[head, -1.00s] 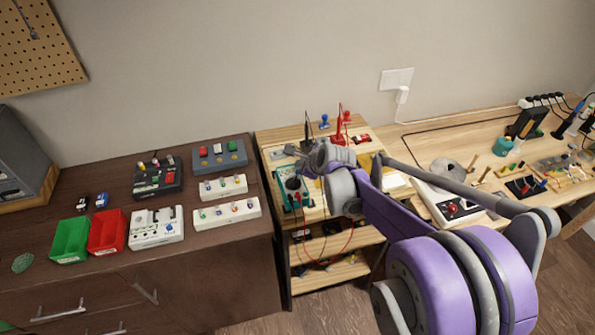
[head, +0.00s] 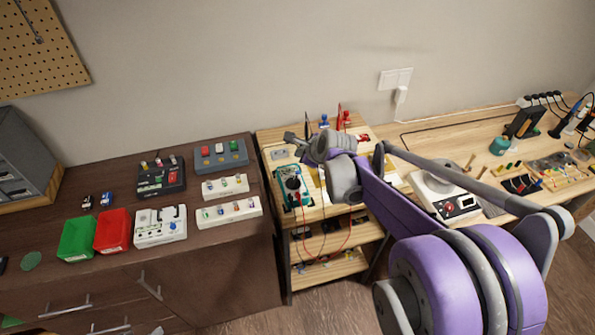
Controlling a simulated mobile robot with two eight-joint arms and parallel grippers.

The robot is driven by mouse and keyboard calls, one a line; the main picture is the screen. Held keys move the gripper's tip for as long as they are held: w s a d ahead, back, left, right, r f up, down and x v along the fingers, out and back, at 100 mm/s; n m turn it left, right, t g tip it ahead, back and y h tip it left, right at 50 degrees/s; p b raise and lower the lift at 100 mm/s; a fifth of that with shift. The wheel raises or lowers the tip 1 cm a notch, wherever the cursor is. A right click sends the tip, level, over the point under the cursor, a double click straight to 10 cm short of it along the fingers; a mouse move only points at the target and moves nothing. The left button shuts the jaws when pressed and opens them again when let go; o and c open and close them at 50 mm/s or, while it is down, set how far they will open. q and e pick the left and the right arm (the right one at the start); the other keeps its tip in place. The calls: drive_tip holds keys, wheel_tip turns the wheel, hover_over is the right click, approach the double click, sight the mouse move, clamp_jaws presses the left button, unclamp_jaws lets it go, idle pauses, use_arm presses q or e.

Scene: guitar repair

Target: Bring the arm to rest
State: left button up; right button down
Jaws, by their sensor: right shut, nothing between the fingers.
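My right arm, purple and grey, reaches in from the lower right. Its gripper (head: 289,138) is small in the picture, above the wooden shelf unit (head: 268,135), near its back left. The gripper is shut and empty. My wrist and forearm hide part of the shelf top. A teal multimeter (head: 293,186) with a dark dial lies on the shelf top, just below the gripper in the picture and apart from it. My left gripper is out of view.
The dark cabinet (head: 245,255) at left carries a green bin (head: 77,238), a red bin (head: 112,231) and several switch boxes. The wooden workbench (head: 440,135) at right holds a white soldering station (head: 440,192) behind my forearm. Red and blue stands (head: 346,120) stand at the shelf's back.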

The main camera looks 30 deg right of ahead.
idle(0.3)
drive_tip(key=s+a+f+n+g, duration=0.1)
drive_tip(key=s+a+f+n, duration=0.1)
drive_tip(key=s+a+n, duration=0.5)
drive_tip(key=s+a+f+n+g, duration=0.2)
drive_tip(key=s+a+n, duration=0.6)
drive_tip(key=s+n, duration=1.1)
drive_tip(key=shift+s+f+n+g, duration=0.2)
drive_tip(key=shift+n+g, duration=0.1)
drive_tip(key=shift+n, duration=0.4)
